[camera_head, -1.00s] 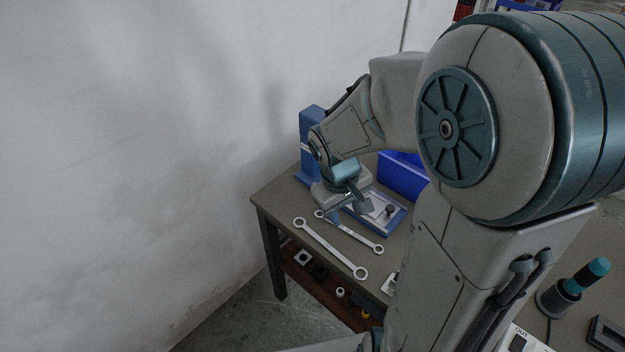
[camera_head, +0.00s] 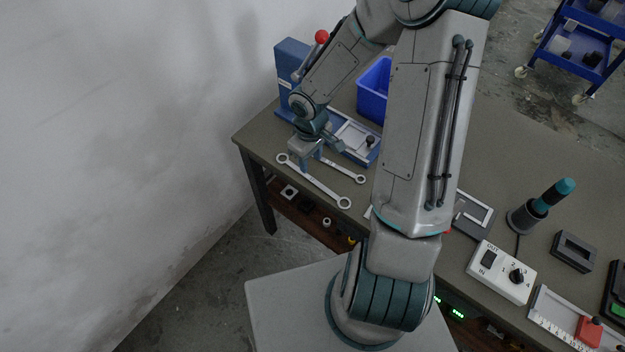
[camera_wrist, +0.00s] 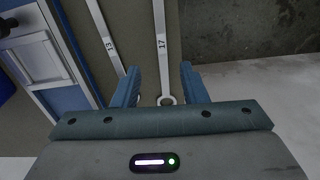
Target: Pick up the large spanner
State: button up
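The large spanner (camera_head: 318,184) lies flat near the front edge of the table, a long pale ring spanner. In the wrist view the spanner marked 17 (camera_wrist: 162,45) runs between my fingers, its ring end near the palm. The smaller spanner (camera_head: 345,172) lies beside it; marked 13 (camera_wrist: 108,42), it passes just left of my left finger in the wrist view. My gripper (camera_head: 311,163) points down by the large spanner's left end. Its two fingers (camera_wrist: 160,70) are open and apart, with visible gaps to the spanner. The exact height above the table is unclear.
A blue fixture with a pale plate (camera_head: 358,138) sits behind the spanners, close to my gripper. A blue post (camera_head: 290,62) and blue bin (camera_head: 373,92) stand behind. A switch box (camera_head: 502,273) is at right. The wall is left.

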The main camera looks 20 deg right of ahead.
aim_at(311, 178)
jog(key=shift+s+f+b, duration=0.2)
jog(key=shift+f+b, duration=0.2)
jog(key=shift+f, duration=2.85)
grip_shut()
